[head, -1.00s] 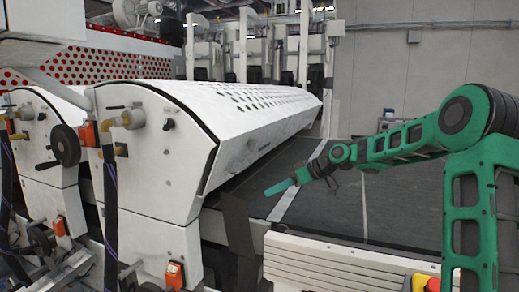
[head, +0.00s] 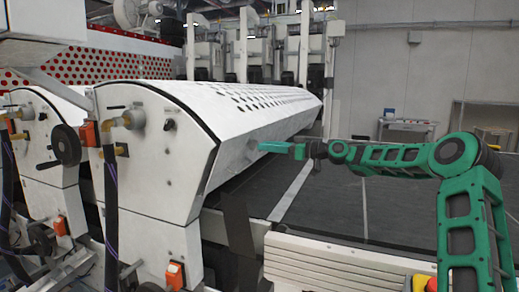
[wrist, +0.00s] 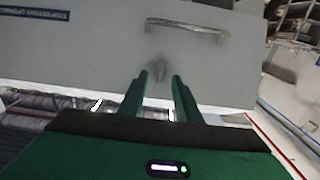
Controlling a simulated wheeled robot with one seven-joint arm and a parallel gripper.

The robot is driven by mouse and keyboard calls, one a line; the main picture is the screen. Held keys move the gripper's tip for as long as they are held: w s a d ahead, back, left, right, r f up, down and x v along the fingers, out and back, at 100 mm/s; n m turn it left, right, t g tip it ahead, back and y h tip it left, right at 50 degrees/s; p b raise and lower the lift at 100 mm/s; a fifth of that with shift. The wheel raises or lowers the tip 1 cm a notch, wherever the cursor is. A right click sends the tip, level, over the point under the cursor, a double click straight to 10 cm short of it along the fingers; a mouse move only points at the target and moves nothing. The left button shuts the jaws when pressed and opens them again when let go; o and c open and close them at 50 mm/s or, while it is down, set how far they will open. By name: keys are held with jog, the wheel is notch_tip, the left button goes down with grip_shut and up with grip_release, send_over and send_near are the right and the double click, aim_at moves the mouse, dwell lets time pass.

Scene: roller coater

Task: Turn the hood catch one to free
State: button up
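The white hood (head: 240,125) spans the machine in the head view, and its pale front panel (wrist: 90,55) fills the upper wrist view. A small dark grey shape (wrist: 159,69) on that panel looks like the catch, but it is blurred and I cannot tell its turn position. A metal bar handle (wrist: 187,27) is above it. My gripper (wrist: 160,77) points at the panel with its two green fingers apart and nothing between them, roughly in line with the grey shape. In the head view my gripper (head: 262,147) is close before the hood's front; contact cannot be told.
A dark flat conveyor bed (head: 400,215) lies below my arm. Rollers (wrist: 60,102) show under the panel's lower edge. A blue label (wrist: 35,14) is on the panel's upper left.

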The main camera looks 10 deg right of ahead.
aim_at(254, 145)
jog(key=shift+x, duration=1.9)
jog(key=shift+c, duration=0.2)
grip_shut()
jog(key=shift+w+d+f+m+g+y, duration=0.1)
jog(key=shift+w+f+m+g+y, duration=0.15)
jog(key=shift+m+g+y, duration=1.25)
jog(key=shift+w+d+f+m+g+y, duration=0.2)
jog(key=shift+m+g+y, duration=0.5)
jog(key=shift+m, duration=1.6)
jog(key=shift+w+d+f+m+g+y, duration=0.1)
jog(key=shift+w+f+m+g+y, duration=0.25)
jog(key=shift+m+g+y, duration=0.9)
jog(key=shift+m+t, duration=0.45)
jog(key=shift+m, duration=0.3)
jog(key=shift+a, duration=0.1)
